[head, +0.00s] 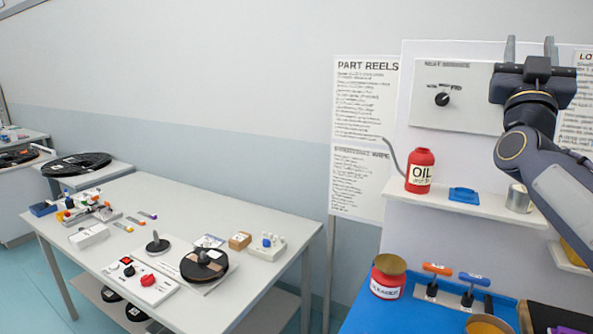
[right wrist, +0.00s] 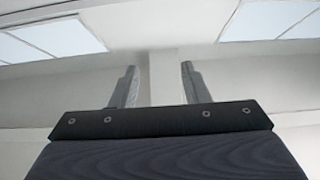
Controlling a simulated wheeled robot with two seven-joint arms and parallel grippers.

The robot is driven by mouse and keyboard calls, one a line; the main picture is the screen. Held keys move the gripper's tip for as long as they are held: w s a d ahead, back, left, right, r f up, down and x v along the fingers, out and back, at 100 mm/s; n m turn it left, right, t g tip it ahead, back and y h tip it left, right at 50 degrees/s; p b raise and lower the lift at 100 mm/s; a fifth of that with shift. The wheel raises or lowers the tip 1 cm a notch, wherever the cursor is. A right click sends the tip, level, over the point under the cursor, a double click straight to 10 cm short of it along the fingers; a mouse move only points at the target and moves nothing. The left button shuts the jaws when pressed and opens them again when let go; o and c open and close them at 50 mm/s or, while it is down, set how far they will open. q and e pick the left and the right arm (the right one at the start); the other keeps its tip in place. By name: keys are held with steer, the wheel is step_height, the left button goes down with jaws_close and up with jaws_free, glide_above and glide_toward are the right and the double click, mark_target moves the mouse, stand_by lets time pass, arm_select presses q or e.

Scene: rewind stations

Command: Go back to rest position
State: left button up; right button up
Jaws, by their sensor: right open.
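My right gripper (head: 530,50) is raised at the upper right of the head view, with its fingers pointing up in front of the panel. Its two fingers stand apart with nothing between them. In the right wrist view the same gripper (right wrist: 158,85) is open and empty, with the ceiling and wall behind it. My right arm comes in from the right edge and covers part of the panel and shelf. My left gripper is not in view.
A white table (head: 140,195) at left carries a black reel (head: 204,264) and a control box (head: 140,284). A shelf (head: 470,206) at right holds a red oil can (head: 420,171) and a blue item (head: 464,195). Below, a blue mat (head: 400,317) bears a red tin (head: 388,277).

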steer(key=s+a+f+n+g+y, duration=0.25)
steer(key=f+y, duration=0.45)
steer(key=f, duration=0.5)
steer(key=s+a+f+n+g+y, duration=0.2)
steer(key=s+a+f+g+y, duration=0.3)
steer(key=f, duration=0.8)
steer(key=s+a+f+g+y, duration=0.1)
steer(key=s+a+f+g, duration=0.2)
steer(key=s+f, duration=0.5)
steer(key=s+a+f+g+y, duration=0.2)
steer(key=s+a+f+g, duration=0.2)
steer(key=s+f, duration=0.3)
steer(key=s+a+f+g+y, duration=0.1)
steer(key=s+a+f+g, duration=0.2)
steer(key=s+f, duration=0.5)
step_height(320, 180, down, 4)
steer(key=shift+s+a+f+y, duration=0.25)
steer(key=shift+s+a+y, duration=0.1)
steer(key=shift+y, duration=0.05)
